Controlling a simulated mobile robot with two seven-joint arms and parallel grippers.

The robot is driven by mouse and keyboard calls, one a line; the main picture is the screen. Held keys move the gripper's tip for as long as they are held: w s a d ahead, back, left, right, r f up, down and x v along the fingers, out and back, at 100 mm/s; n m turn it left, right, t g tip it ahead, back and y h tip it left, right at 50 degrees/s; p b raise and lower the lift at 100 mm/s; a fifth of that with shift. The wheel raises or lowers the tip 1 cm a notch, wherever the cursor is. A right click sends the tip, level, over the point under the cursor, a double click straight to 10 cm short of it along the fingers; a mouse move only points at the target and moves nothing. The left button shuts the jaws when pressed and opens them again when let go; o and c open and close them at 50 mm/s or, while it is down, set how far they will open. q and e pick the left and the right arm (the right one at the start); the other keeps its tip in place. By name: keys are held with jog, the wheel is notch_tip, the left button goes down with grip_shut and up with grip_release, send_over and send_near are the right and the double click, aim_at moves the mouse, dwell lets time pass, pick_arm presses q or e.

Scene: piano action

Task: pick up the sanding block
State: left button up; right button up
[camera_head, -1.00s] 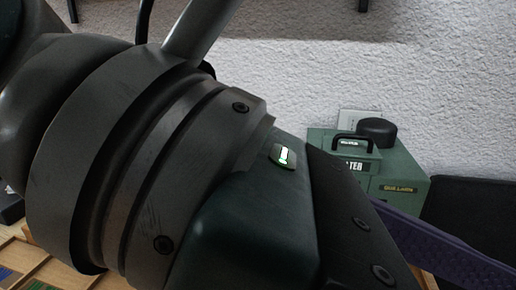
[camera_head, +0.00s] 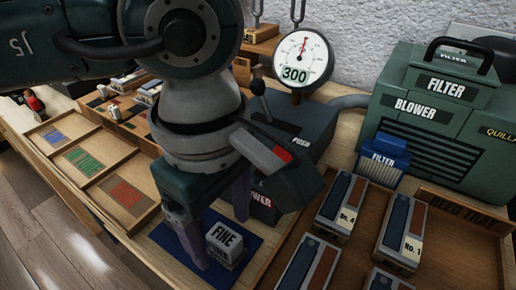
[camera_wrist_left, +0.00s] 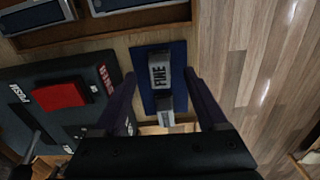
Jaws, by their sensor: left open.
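The sanding block (camera_head: 226,243), a small grey-and-white block marked FINE, sits on a blue mat (camera_head: 158,232) near the table's front edge. It also shows in the left wrist view (camera_wrist_left: 160,72), on the same mat. My left gripper (camera_head: 221,243) is open, pointing down over the mat. In the left wrist view its two purple fingers (camera_wrist_left: 160,76) are apart, one on each side of the block, with gaps between. I cannot tell how far the fingertips are above the mat. My right gripper is not in view.
A dark device with a red switch (camera_head: 282,154) and a dial gauge (camera_head: 303,58) stands close behind the block. A wooden reed tray (camera_head: 468,208) with several labelled blocks lies right. A green blower box (camera_head: 440,100) stands behind. A sectioned wooden tray (camera_head: 88,150) lies left.

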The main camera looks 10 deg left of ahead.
aim_at(224, 236)
pick_arm(q)
jog(key=shift+f, duration=1.5)
grip_shut()
